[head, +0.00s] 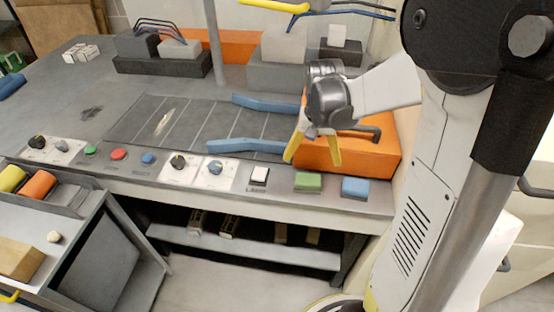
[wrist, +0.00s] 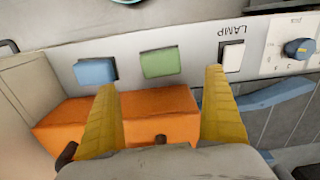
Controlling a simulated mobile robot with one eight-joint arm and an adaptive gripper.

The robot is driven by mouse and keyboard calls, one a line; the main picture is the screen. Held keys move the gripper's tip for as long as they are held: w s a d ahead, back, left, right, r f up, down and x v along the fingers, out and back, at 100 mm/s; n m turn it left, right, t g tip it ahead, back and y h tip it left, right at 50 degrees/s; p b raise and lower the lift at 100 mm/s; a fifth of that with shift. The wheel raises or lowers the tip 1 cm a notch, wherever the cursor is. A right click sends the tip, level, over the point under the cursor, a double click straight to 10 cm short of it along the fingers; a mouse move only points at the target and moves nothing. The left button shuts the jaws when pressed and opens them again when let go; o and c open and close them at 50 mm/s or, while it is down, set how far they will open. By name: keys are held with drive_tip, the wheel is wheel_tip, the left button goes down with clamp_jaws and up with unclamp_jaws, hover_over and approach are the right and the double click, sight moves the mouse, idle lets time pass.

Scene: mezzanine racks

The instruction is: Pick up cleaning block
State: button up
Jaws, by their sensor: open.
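No block carries a readable cleaning label, so I cannot tell which one is the cleaning block. A green block (head: 308,181) and a blue block (head: 355,187) sit on the bench's front strip. In the wrist view, the green block (wrist: 161,62) is beyond my fingertips, roughly between their lines, and the blue block (wrist: 95,71) is left of it. My gripper (head: 313,162) is open and empty, its yellow fingers pointing down in front of an orange box (head: 360,157). The fingers (wrist: 160,82) overlap the orange box (wrist: 160,116) in the wrist view; contact cannot be told.
A white switch (head: 259,175) marked LAMP and knob panels (head: 215,170) line the front strip. Blue bars (head: 245,146) lie left of my gripper. Grey blocks (head: 284,47) stand at the back. A side cart (head: 88,212) is at lower left. The left bench top is mostly clear.

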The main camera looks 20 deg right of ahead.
sight(309, 178)
wheel_tip(309, 178, down, 6)
drive_tip(key=shift+w+d+r+b, duration=0.1)
drive_tip(key=shift+b, duration=1)
wheel_tip(309, 178, down, 5)
drive_tip(key=b, duration=0.3)
drive_tip(key=shift+f, duration=0.2)
drive_tip(key=shift+r, duration=0.1)
drive_tip(key=c, duration=1.3)
